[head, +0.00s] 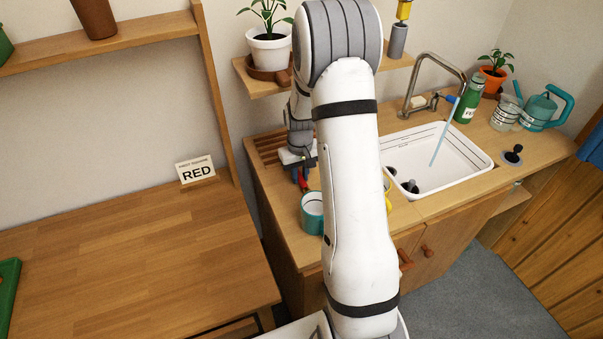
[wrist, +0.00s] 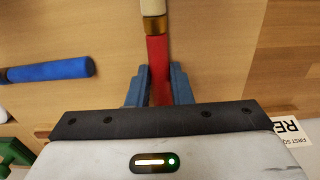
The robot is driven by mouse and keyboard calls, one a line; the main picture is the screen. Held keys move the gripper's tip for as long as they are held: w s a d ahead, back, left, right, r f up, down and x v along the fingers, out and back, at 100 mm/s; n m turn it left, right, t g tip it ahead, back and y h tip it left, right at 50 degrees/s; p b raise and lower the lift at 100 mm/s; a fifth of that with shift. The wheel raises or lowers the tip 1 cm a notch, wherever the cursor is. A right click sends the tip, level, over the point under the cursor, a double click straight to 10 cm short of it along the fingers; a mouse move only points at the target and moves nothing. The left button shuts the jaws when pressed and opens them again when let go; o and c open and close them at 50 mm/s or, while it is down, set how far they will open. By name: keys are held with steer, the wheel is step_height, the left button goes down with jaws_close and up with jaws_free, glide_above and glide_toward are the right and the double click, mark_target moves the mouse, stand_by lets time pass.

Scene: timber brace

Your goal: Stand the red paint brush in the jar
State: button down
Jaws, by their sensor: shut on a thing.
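My gripper (head: 302,176) is shut on the red paint brush (wrist: 158,66). In the wrist view the red handle runs up between the blue fingers (wrist: 159,90), with a brass ferrule and a pale end at the top edge. In the head view only a short red part of the brush (head: 304,183) shows under the gripper. A teal, cup-like jar (head: 312,215) stands on the counter just below. Whether the brush reaches into its mouth, I cannot tell. A clear jar (head: 505,117) stands far right, beside the teal watering can (head: 542,110).
My arm hides part of the counter and most of a yellow item (head: 388,196). The sink (head: 440,155) lies to the right. A RED card (head: 196,171) stands at the back of the mostly clear wooden table (head: 130,260). A blue handle (wrist: 48,71) shows in the wrist view.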

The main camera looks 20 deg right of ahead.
mark_target(300, 176)
steer(key=c, duration=1.3)
jaws_free()
steer(key=shift+f, duration=0.1)
step_height(300, 176, up, 11)
steer(key=s+a+r+t, duration=0.1)
steer(key=s+a+r, duration=0.5)
steer(key=s+r, duration=0.35)
steer(key=s+a+r+t, duration=0.1)
steer(key=s+a, duration=0.3)
steer(key=s, duration=1)
steer(key=shift+s+a+r+t, duration=0.15)
steer(key=shift+s+t, duration=0.15)
steer(key=shift+c, duration=0.5)
